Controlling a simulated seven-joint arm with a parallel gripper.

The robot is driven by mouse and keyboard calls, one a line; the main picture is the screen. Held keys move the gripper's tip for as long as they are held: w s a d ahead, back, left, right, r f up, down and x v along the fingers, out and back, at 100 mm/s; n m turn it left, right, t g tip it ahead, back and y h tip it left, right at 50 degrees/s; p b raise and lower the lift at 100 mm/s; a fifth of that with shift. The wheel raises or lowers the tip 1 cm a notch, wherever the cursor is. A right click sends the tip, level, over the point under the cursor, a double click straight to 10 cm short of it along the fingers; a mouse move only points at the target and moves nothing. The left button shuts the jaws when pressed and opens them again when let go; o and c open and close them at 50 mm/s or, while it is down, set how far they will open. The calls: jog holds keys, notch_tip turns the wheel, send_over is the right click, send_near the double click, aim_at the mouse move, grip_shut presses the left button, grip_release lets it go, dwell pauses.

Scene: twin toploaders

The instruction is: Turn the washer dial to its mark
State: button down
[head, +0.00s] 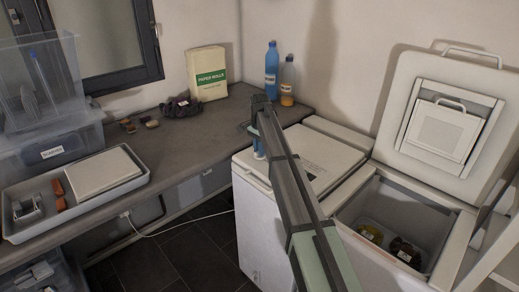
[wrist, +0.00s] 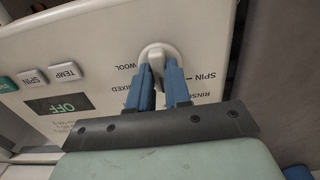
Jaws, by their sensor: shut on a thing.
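The washer dial (wrist: 155,52) is a round white knob with a raised grip bar, on a white control panel in the wrist view. My gripper (wrist: 159,68) has its two blue fingers on either side of the bar, shut on it. Labels around the dial read WOOL, MIXED, SPIN and RINSE, upside down; a short dark tick stands by SPIN. The lower part of the dial's surround is hidden by the fingers. In the head view my gripper (head: 259,146) is at the left corner of the closed white machine (head: 318,157); the dial cannot be made out there.
The panel has a dark display (wrist: 59,104) reading OFF and several buttons. In the head view, the right toploader's lid (head: 445,125) stands open over a tub holding items. A grey counter (head: 180,140) on the left carries a tray (head: 137,187), bottles and a box.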

dwell(0.4)
jog(key=c, duration=1.1)
grip_release()
jog(key=shift+o, duration=0.2)
jog(key=shift+r, duration=0.1)
notch_tip(320, 180, up, 14)
jog(key=shift+f, duration=0.2)
